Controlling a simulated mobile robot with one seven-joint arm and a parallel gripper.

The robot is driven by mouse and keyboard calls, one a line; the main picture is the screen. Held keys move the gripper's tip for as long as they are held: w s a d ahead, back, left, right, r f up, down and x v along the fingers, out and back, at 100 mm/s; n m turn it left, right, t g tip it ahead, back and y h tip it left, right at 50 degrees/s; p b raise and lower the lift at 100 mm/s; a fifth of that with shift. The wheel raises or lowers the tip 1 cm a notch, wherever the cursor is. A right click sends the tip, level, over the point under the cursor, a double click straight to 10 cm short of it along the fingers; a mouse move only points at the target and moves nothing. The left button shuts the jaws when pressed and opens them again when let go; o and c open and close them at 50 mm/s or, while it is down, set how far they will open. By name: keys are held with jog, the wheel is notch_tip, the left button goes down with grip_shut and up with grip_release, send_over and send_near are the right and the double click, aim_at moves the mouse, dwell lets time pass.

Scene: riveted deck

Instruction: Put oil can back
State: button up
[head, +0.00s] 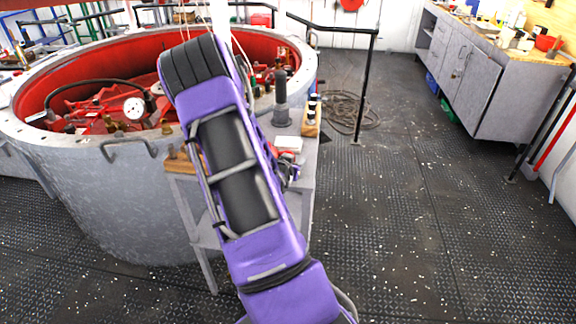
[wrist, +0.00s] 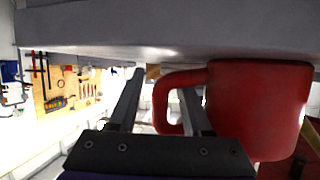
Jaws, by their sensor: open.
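A red vessel (wrist: 260,108) with a side handle (wrist: 170,98) fills the right of the wrist view. It looks mug-like; no spout shows, so I cannot tell whether it is the oil can. My gripper (wrist: 160,95) is open. Its right finger overlaps the handle in the picture, and its left finger is clear of it. I cannot tell whether the finger touches the handle. The vessel meets a grey surface (wrist: 160,25) along the top of this view, which may be upside down. In the head view my purple arm hides most of my gripper.
A grey stand (head: 308,150) holds a dark cylinder (head: 281,98) and a wooden block with small bottles (head: 311,115). A large round tank (head: 95,190) with red machinery is on the left. A workbench (head: 515,95) stands at right. The deck between is mostly open, with coiled rope (head: 345,108).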

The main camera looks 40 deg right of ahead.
jog(key=p+v, duration=0.3)
jog(key=v, duration=1.4)
jog(key=shift+a, duration=0.15)
